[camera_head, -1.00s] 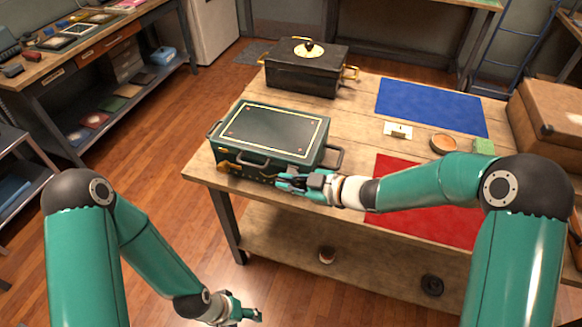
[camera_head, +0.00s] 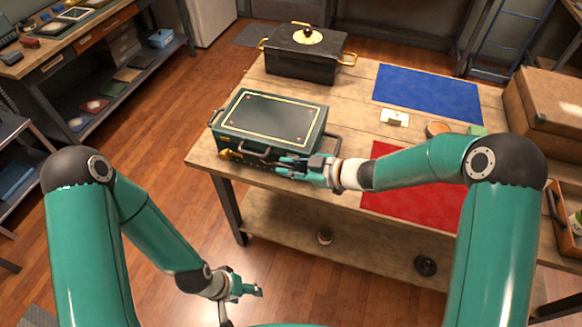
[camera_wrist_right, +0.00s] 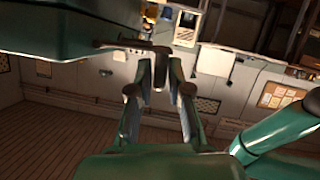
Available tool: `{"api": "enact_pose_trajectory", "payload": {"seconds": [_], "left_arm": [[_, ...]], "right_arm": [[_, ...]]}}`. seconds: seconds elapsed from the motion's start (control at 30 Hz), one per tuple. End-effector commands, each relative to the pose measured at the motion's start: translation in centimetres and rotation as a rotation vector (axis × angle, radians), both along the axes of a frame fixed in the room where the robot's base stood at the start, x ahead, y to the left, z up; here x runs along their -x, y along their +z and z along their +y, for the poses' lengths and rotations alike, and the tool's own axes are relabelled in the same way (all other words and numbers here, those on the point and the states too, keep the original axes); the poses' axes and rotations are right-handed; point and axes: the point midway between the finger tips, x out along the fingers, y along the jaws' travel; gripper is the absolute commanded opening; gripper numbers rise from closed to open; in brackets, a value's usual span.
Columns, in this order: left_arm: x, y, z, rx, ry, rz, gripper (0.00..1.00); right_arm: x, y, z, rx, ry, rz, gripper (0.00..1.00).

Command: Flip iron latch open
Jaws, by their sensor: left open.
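A dark green case (camera_head: 270,118) with yellow edge lines sits closed at the left of the wooden table. A brass-coloured fitting (camera_head: 230,155) shows low on its front left. I cannot make out an iron latch clearly; my right gripper covers part of the front. My right gripper (camera_head: 288,166) is at the case's front right. In the right wrist view its fingers (camera_wrist_right: 161,72) stand apart, with a dark narrow part between or behind them; contact is unclear. The case's green side (camera_wrist_right: 75,25) shows there. My left gripper (camera_head: 255,290) is open and empty, low beside the table.
A black pot-like box (camera_head: 305,62) with gold handles stands behind the case. A lower shelf (camera_head: 290,225) runs below.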

Motion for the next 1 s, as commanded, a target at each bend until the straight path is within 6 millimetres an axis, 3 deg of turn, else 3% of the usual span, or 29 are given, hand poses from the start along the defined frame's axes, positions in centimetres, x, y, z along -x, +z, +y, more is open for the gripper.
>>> {"api": "enact_pose_trajectory", "payload": {"seconds": [0.1,0.47,0.67,1.0], "left_arm": [[0.0,0.0,0.0,0.000,0.000,0.000,0.62],[0.0,0.1,0.0,0.000,0.000,0.000,0.62],[0.0,0.1,0.0,0.000,0.000,0.000,0.62],[0.0,0.1,0.0,0.000,0.000,0.000,0.62]], "right_arm": [[0.0,0.0,0.0,0.000,0.001,0.000,0.36],[0.2,0.2,-0.3,0.001,0.003,-0.001,0.36],[1.2,1.1,-2.6,0.001,-0.001,-0.001,0.36],[3.9,3.5,-8.2,0.000,-0.001,-0.002,0.36]]}}
